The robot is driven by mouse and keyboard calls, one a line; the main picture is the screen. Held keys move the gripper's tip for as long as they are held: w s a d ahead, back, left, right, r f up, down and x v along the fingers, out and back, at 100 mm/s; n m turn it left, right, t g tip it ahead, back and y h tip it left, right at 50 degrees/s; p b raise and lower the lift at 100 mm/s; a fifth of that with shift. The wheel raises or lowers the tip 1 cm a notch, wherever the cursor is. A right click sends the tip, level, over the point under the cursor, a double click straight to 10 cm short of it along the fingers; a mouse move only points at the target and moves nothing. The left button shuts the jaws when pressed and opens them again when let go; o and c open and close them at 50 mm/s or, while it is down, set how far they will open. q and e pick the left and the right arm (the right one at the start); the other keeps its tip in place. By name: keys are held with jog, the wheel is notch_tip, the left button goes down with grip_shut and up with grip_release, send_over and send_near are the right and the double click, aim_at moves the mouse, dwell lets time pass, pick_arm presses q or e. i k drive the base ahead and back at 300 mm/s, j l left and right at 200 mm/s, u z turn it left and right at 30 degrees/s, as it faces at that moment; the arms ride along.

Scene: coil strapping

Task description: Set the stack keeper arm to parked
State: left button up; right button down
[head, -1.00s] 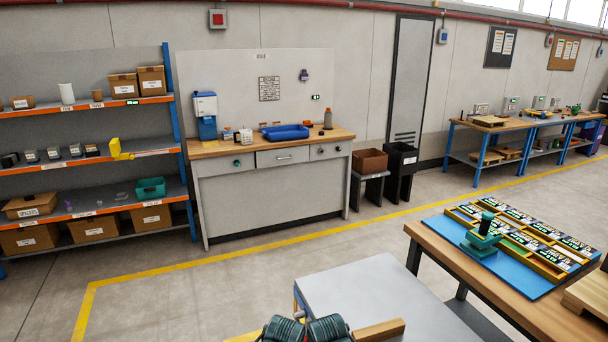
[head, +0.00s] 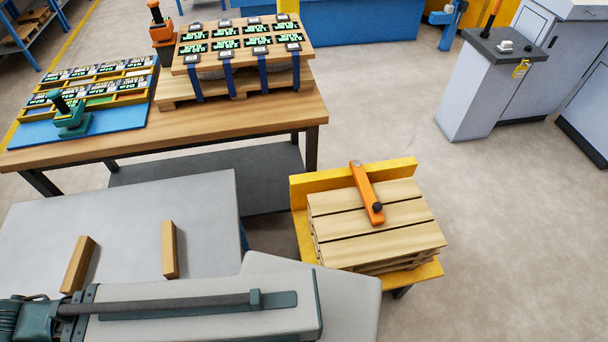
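The stack keeper arm (head: 366,190) is an orange bar in the head view, right of centre. It lies across the top of a stack of wooden pallets (head: 405,218), running from the yellow back rail to about the middle of the top boards. A black knob (head: 377,208) sits at its near end. The stack stands on a yellow stand (head: 303,222) with a raised back rail. Neither my left nor my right gripper is in view, and nothing is touching the arm.
A grey table (head: 205,210) with two wooden blocks (head: 168,250) is at left. Behind it, a wooden bench (head: 230,125) holds a strapped load (head: 245,70) and a blue mat (head: 30,135). A grey cabinet (head: 475,95) stands at right. The floor (head: 520,230) right of the stand is clear.

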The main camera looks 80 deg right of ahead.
aim_at(374, 208)
jog(key=z, duration=0.45)
jog(key=j+z, duration=0.1)
jog(key=z, duration=0.8)
jog(key=k+z, duration=0.1)
jog(key=z, duration=0.85)
jog(key=k+z, duration=0.1)
jog(key=z, duration=0.8)
jog(key=i+l+u, duration=0.15)
jog(key=l+u, duration=0.15)
jog(key=i+l+u, duration=0.1)
jog(key=l+u, duration=0.55)
jog(key=i, duration=0.05)
